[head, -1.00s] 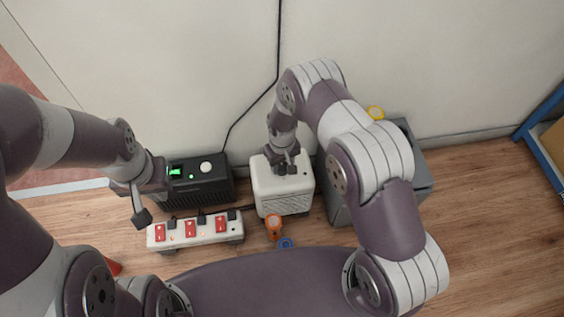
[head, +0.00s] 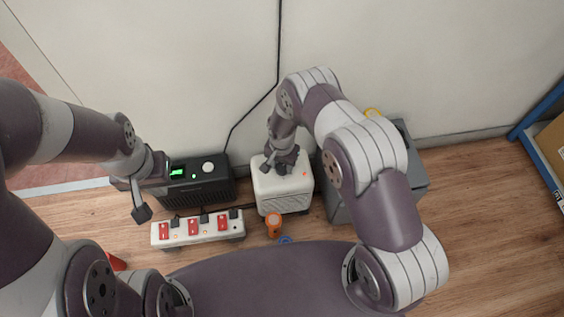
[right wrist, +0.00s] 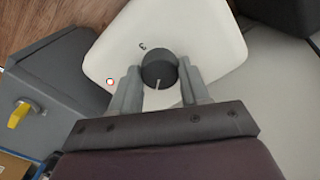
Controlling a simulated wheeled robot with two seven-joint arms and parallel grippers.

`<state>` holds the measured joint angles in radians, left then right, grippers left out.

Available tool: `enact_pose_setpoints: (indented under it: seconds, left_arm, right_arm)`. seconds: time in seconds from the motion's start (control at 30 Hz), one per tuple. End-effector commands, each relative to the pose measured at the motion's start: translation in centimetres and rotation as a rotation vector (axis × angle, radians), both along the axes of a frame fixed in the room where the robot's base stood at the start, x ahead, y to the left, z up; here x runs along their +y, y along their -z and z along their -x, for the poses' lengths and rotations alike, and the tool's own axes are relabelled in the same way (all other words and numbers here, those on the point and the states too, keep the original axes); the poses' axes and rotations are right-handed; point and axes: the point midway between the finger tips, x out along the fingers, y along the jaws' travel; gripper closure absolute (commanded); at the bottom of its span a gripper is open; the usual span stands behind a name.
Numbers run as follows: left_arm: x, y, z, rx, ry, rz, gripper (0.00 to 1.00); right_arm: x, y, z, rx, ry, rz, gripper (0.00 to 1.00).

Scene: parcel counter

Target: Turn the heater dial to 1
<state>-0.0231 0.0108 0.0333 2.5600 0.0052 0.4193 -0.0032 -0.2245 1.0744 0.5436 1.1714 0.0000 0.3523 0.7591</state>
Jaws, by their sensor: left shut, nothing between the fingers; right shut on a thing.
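The heater (head: 285,200) is a white box on the floor against the wall, in the middle of the head view. Its dial (right wrist: 159,70) is a dark round knob with a white pointer line. In the right wrist view, the pointer faces the lower side, towards my gripper, and a "3" is printed above left of the dial. The other numbers are hidden or out of view. My right gripper (right wrist: 160,83) is shut on the dial, one finger on each side; it also shows above the heater in the head view (head: 285,168). My left gripper (head: 141,213) is shut and empty.
A small red light (head: 305,174) shows on the heater's top. A black box (head: 205,190) with a green display and a power strip (head: 199,229) with red switches lie left. An orange object (head: 273,222) is in front. A grey box (head: 415,175) stands close right.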

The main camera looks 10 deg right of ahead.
Motion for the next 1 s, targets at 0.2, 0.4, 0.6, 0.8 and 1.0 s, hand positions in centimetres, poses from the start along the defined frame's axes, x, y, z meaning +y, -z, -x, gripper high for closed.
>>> enact_pose_setpoints:
  seconds: [0.2,0.4,0.6,0.8,1.0]
  left_arm:
    - [0.00,-0.33,0.00,0.000,0.000,0.000,1.00]
    - [0.00,-0.42,0.00,0.000,0.000,0.000,1.00]
    - [0.00,-0.44,0.00,0.000,0.000,0.000,1.00]
    - [0.00,-0.43,0.00,0.000,0.000,0.000,1.00]
    - [0.00,-0.43,0.00,0.000,0.000,0.000,1.00]
  right_arm:
    - [0.01,-0.07,0.01,0.000,0.105,0.000,0.85]
    - [0.00,-0.03,0.02,0.000,0.157,0.000,0.85]
    - [0.00,-0.01,0.02,0.000,0.174,0.000,0.85]
    - [0.00,0.00,0.02,0.000,0.174,0.000,0.85]
    - [0.01,0.00,0.02,0.000,0.174,0.000,0.29]
